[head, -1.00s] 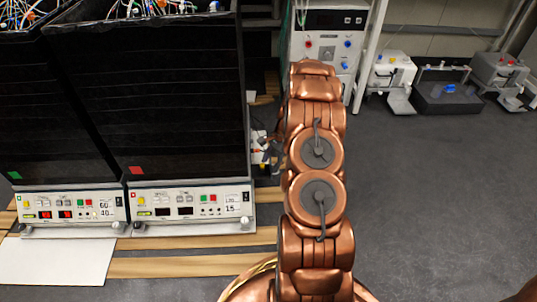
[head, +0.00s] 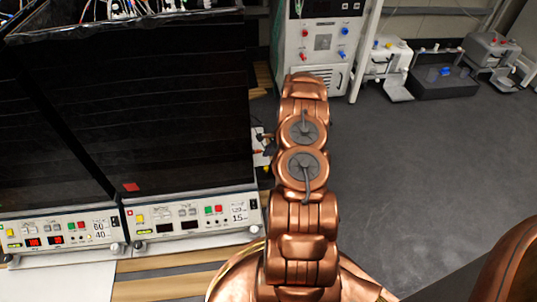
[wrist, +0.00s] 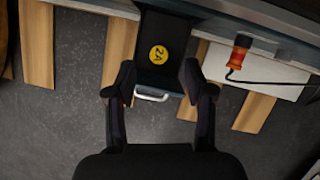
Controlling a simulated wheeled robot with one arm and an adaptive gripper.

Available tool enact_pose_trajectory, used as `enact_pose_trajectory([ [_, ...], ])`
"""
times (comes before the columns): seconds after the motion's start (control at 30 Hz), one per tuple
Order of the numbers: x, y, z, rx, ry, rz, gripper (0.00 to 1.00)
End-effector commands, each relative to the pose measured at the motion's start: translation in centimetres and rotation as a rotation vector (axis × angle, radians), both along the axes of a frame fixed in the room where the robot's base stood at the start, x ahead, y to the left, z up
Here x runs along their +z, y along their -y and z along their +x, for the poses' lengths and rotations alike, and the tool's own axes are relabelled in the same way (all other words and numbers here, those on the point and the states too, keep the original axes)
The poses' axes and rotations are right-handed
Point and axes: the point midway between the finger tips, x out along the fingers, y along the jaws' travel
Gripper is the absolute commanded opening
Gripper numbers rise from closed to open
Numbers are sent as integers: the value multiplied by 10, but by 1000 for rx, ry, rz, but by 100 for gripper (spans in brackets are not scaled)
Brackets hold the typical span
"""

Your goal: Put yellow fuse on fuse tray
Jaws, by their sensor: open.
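In the wrist view, a round yellow disc (wrist: 158,54) marked "2A" lies on a narrow black surface (wrist: 165,28). I cannot tell whether the disc is the yellow fuse or a label, or whether the black piece is the fuse tray. A silver handle (wrist: 152,97) is at its near end. My gripper (wrist: 158,76) is open and empty, with one finger on each side of the black piece, just short of the disc in the picture. In the head view my copper arm hides most of the gripper.
An orange-and-black cabled thing (wrist: 238,52) lies to the right on a white panel (wrist: 255,72). Two dark shaker units stand at left, with control panels (head: 195,221) in front. A white cabinet (head: 318,45) stands behind. Grey floor (head: 420,165) is clear at right.

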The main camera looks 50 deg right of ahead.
Motion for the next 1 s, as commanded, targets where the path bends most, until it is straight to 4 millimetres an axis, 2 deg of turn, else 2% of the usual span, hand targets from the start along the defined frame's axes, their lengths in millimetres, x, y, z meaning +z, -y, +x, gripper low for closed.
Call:
enact_pose_trajectory([
  [0.43,-55,-15,4,-9,1,0,53],
  [0.6,-63,-19,7,-9,1,-1,53],
  [0.83,-62,-20,7,-7,2,-1,53],
  [1.0,-62,-21,7,-7,1,-1,36],
])
